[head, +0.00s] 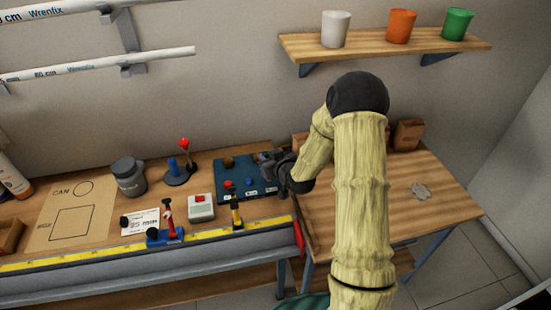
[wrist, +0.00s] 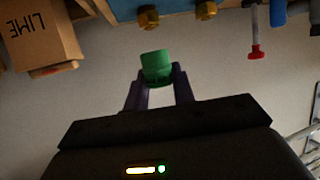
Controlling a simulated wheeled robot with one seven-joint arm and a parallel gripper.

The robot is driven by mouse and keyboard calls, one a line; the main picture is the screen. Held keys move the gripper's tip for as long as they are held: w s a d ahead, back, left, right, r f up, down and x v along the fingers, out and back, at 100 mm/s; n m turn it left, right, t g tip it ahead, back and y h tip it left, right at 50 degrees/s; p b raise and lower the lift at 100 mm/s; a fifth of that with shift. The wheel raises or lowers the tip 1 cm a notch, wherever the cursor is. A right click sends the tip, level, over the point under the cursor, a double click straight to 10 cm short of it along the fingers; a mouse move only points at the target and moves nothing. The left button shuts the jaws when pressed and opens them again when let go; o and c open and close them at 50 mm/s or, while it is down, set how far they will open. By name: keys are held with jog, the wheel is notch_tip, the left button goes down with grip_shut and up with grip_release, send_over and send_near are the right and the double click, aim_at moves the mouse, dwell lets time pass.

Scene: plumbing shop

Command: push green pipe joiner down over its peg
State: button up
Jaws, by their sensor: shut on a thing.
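The green pipe joiner (wrist: 156,62) is between the fingertips of my gripper (wrist: 158,78) in the wrist view. My gripper (head: 272,160) is shut on it, over the right part of the dark blue-green board (head: 262,188) in the head view. The joiner is not clearly seen in the head view. A red piece (head: 228,184) and a blue piece (head: 249,182) stand near the board's front edge, and a brown round piece (head: 228,162) is at its back. The joiner's peg cannot be made out. In the wrist view the joiner shows apart from two brass-coloured pieces (wrist: 148,16) (wrist: 205,10).
Left of the board stand a box with a red button (head: 201,208), a stand with a red ball (head: 184,143) and a grey jar (head: 129,176). A yellow measuring tape (head: 110,256) runs along the front edge. The right-hand table (head: 440,207) is mostly clear.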

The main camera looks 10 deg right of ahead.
jog(key=shift+w+f, duration=0.1)
jog(key=shift+d+f+b, duration=0.2)
jog(key=shift+f+b, duration=0.5)
jog(key=shift+f, duration=0.45)
jog(key=shift+d+f+b, duration=0.15)
jog(key=shift+f+b, duration=0.5)
jog(key=shift+f, duration=0.45)
jog(key=shift+a+f, duration=0.2)
jog(key=shift+a, duration=0.3)
jog(key=shift+d, duration=0.1)
jog(key=shift+d, duration=0.2)
jog(key=shift+w+d, duration=0.1)
jog(key=shift+w, duration=0.05)
